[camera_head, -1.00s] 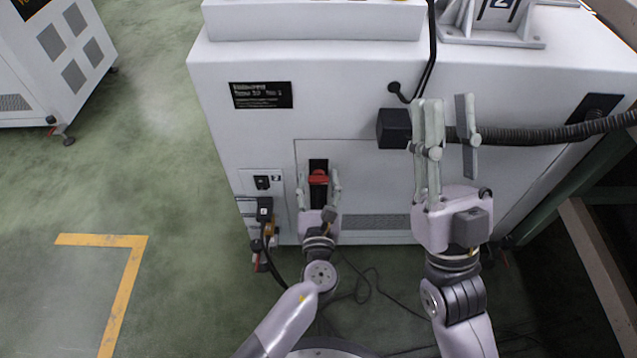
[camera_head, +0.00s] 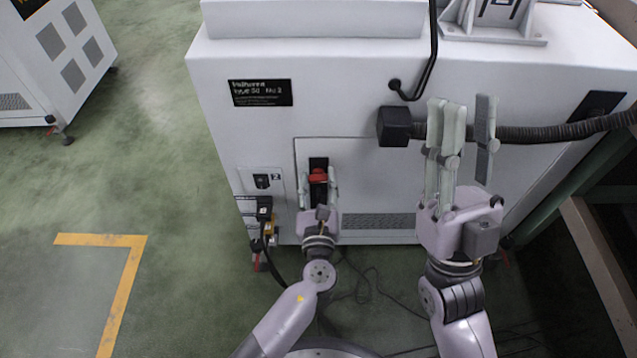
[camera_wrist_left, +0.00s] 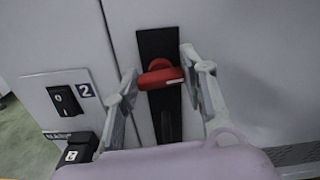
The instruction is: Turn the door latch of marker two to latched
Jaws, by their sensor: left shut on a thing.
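The door latch is a red handle (camera_head: 317,175) on a black upright plate (camera_head: 319,190) in the cabinet's front panel. In the left wrist view the red handle (camera_wrist_left: 161,77) lies nearly level across the black plate, with its round hub above. My left gripper (camera_head: 317,182) is shut on the red handle, one finger at each side of it. Its fingers also show in the left wrist view (camera_wrist_left: 160,82). The marker two label (camera_wrist_left: 84,90) is on the plate left of the latch. My right gripper (camera_head: 464,125) is open and empty in front of the cabinet's right part.
A black rocker switch (camera_wrist_left: 65,99) is beside the label, with a black plug (camera_head: 264,206) below it. A ribbed hose (camera_head: 540,133) runs from a black box (camera_head: 394,126) behind my right gripper. Loose cables lie on the floor. Green floor is free at the left.

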